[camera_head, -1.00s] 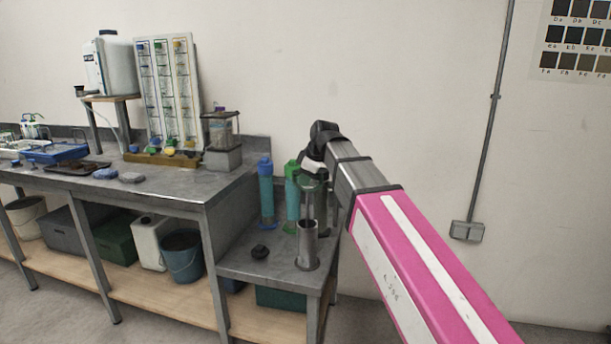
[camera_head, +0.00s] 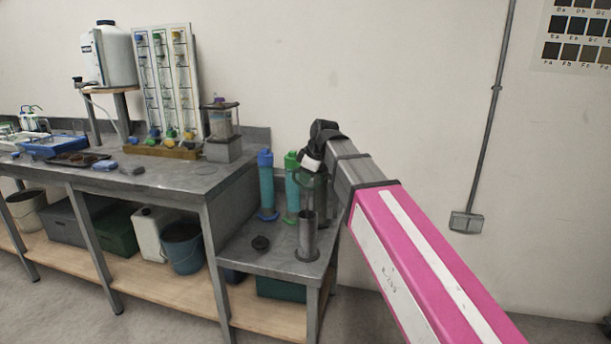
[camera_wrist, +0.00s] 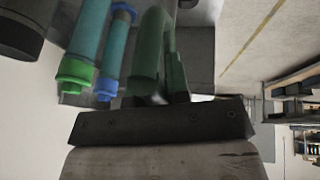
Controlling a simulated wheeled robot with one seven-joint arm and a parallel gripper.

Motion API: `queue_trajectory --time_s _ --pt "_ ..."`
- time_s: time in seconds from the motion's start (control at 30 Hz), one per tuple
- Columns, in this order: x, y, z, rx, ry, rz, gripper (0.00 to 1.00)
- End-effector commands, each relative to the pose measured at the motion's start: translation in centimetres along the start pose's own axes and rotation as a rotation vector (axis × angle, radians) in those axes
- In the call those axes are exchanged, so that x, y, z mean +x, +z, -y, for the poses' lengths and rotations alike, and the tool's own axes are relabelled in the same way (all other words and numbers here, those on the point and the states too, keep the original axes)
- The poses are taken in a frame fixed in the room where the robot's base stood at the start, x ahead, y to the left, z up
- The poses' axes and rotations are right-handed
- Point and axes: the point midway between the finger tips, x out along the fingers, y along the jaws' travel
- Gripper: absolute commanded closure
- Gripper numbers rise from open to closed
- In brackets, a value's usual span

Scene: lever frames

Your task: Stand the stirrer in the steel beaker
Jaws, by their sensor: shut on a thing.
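The steel beaker (camera_head: 307,240) stands upright on the low grey side table in the head view. My gripper (camera_head: 313,192) hangs close above its mouth, with green fingers pointing down. The fingers also show in the wrist view (camera_wrist: 162,60), close together. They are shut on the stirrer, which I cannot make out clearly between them. Whether its lower end is inside the beaker is hidden.
A blue-capped bottle (camera_head: 267,185) and a green-capped bottle (camera_head: 291,182) stand just behind the beaker. A small black object (camera_head: 260,243) lies to its left. The taller workbench (camera_head: 190,185) at left carries labware.

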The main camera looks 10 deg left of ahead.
Motion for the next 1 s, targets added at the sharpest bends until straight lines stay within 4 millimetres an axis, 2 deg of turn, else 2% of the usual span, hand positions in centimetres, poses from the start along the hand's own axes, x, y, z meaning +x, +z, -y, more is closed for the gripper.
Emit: queue_trajectory --time_s 0.03,0.1,0.37,0.53,0.67,1.0 --pt "0.0 0.0 0.0 0.000 0.000 0.000 0.74" --pt "0.0 0.0 0.0 0.000 0.000 0.000 0.54" --pt "0.0 0.0 0.0 0.000 0.000 0.000 0.54" --pt "-0.9 0.0 0.0 0.000 0.001 -0.001 0.54" --pt "-2.5 0.0 0.0 0.000 0.002 -0.001 0.54" --pt "-8.0 0.0 0.0 0.000 0.003 -0.001 0.54"
